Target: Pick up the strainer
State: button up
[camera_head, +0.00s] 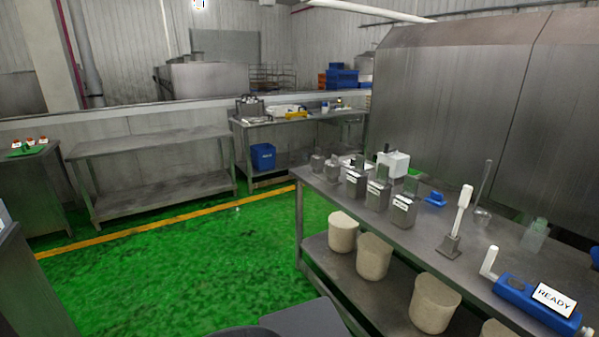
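A grey long-handled utensil with a rounded lower end (482,212) stands upright on the right-hand metal table (422,240). It looks like the strainer, but it is too small to be sure. A white paddle-shaped tool (461,212) stands upright in a small metal holder to its left and nearer to me. The space between the two looks narrow. My gripper is not in view.
Several metal containers (377,194) line the table's left part. A blue device with a READY label (534,297) lies at the near right. Several beige buckets (374,256) stand on the lower shelf. The green floor (190,270) to the left is clear.

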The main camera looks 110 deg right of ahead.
aim_at(332, 170)
jog(key=z, duration=3.35)
jog(key=i, duration=2.85)
jog(key=z, duration=0.55)
